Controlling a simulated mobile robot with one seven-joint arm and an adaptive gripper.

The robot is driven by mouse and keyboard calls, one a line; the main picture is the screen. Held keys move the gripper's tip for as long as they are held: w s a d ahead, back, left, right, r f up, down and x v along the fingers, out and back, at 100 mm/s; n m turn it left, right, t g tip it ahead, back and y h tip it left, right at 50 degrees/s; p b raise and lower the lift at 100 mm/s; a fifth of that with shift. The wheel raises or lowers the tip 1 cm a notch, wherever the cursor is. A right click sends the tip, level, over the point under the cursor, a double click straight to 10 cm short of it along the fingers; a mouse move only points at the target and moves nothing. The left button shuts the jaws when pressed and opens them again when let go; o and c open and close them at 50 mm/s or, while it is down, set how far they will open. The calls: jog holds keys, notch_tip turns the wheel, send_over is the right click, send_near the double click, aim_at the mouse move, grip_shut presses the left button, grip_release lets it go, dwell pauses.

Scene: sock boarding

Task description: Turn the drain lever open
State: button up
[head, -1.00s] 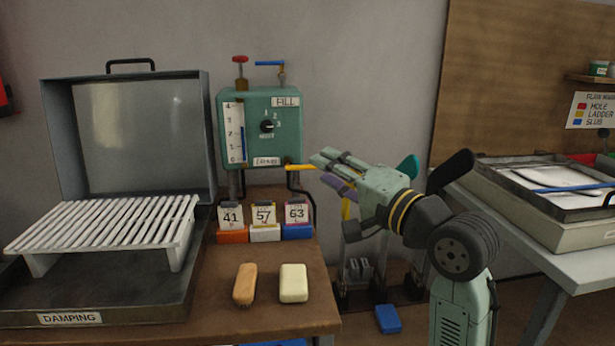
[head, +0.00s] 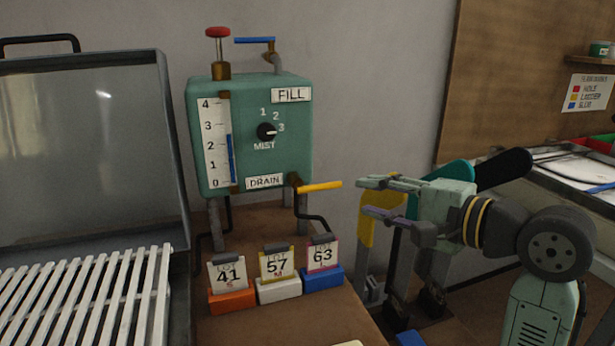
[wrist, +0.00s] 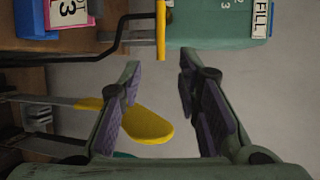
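The drain lever (head: 320,186) is a yellow bar beside the DRAIN label (head: 264,182), low on the right of the green tank (head: 250,135). It points out to the right, roughly level. In the wrist view the lever (wrist: 161,30) shows as a yellow strip at top centre, beyond and between my fingertips. My gripper (head: 372,197) is just right of the lever's free end in the head view, with a small gap between them. In the wrist view my gripper (wrist: 159,75) is open, with nothing between its purple-padded fingers.
A blue fill lever (head: 254,40) and red knob (head: 217,32) top the tank. A black bent pipe (head: 315,218) runs below the drain lever. Numbered card blocks (head: 279,290) stand beneath. A yellow paddle shape (wrist: 148,122) lies behind my fingers in the wrist view.

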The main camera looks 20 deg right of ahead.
aim_at(332, 186)
jog(key=x, duration=1.1)
jog(key=shift+r+p, duration=0.1)
jog(key=shift+p, duration=0.2)
jog(key=shift+c, duration=0.3)
grip_shut()
